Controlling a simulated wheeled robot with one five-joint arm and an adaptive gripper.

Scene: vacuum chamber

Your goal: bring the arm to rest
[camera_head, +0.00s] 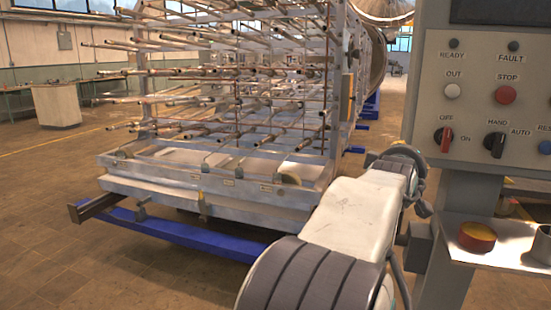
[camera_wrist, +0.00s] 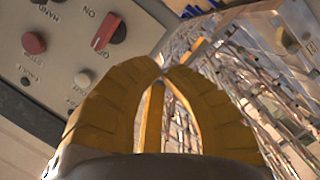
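My arm (camera_head: 345,215) shows in the head view, reaching from the bottom edge up to a bend just left of the control panel (camera_head: 480,70). My gripper itself cannot be made out in the head view. In the wrist view my gripper (camera_wrist: 162,72) has yellow ribbed fingers. Their tips meet, with a gap lower between them, and nothing is held. The panel also shows in the wrist view (camera_wrist: 60,60), tilted and turned over, behind and left of the fingers. Whether the fingers touch anything is not shown, but no contact is visible.
The panel carries a red stop button (camera_head: 505,95) and rotary switches. A rack of metal rods (camera_head: 230,190) on blue rails (camera_head: 185,237) stands ahead.

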